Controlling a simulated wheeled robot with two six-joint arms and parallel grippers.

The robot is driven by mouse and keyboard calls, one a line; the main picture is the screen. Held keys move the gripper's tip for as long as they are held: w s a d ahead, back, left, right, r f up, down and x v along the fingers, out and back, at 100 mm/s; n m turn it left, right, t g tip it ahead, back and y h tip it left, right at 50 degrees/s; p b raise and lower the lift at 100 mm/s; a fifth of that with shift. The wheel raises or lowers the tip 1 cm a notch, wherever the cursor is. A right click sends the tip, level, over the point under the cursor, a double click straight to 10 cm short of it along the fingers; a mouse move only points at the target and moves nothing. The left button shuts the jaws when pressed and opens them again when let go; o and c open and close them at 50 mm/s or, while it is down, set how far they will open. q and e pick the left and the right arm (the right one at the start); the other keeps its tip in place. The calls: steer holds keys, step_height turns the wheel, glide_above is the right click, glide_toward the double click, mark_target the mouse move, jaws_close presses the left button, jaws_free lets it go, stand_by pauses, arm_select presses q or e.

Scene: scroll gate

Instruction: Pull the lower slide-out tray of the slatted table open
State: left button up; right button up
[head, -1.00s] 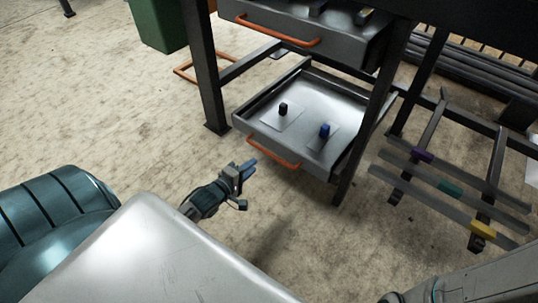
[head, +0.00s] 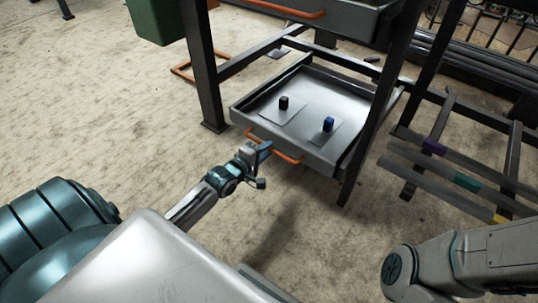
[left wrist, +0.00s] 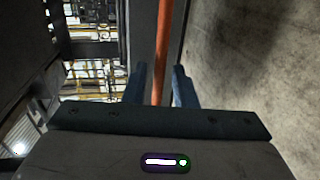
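The lower tray (head: 318,95) is a grey metal drawer under the table, with an orange bar handle (head: 288,158) along its front. A black block (head: 284,103) and a blue block (head: 328,124) stand on pale plates in it. My left gripper (head: 264,166) is at the handle, in front of the tray. In the left wrist view the handle (left wrist: 162,50) runs between the two spread blue fingers (left wrist: 159,85), with gaps on both sides. Whether a finger touches it is unclear. My right gripper is out of the picture; only its arm shows at the lower right.
The upper drawer's orange handle (head: 288,9) is above the tray. Dark table legs (head: 203,75) stand on both sides. A slatted rack (head: 455,178) with coloured bands lies to the right. A green bin (head: 157,20) is at the back left. The floor in front is clear.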

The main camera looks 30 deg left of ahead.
arm_select(q)
steer(key=shift+b+x, duration=0.45)
steer(key=shift+x, duration=0.55)
jaws_close()
